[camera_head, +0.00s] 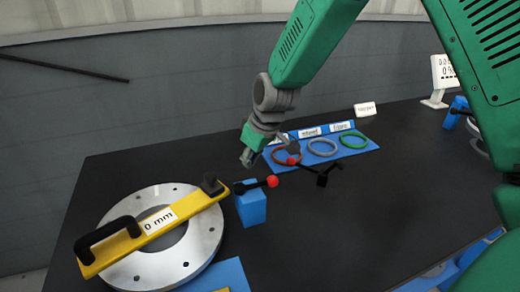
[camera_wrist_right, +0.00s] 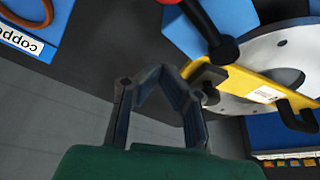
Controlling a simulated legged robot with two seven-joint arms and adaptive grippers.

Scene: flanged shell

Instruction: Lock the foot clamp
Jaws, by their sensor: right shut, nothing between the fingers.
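A blue block (camera_head: 251,206) stands beside the flange, with a black clamp lever ending in a red knob (camera_head: 272,181) over its top. In the wrist view the blue block (camera_wrist_right: 180,36) shows with its black-and-red lever (camera_wrist_right: 204,22). A second black lever piece (camera_head: 322,180) with a red knob (camera_head: 292,161) is farther right on the table. I cannot tell which is the foot clamp. My right gripper (camera_head: 248,159) is shut and empty, above and behind the block, apart from both levers. It also shows in the wrist view (camera_wrist_right: 155,78). My left gripper is not in view.
A silver flange (camera_head: 203,238) carries a yellow bar (camera_head: 185,209) with a black handle (camera_head: 107,232) and a "0 mm" label. The dark table (camera_head: 330,235) is clear at front middle.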

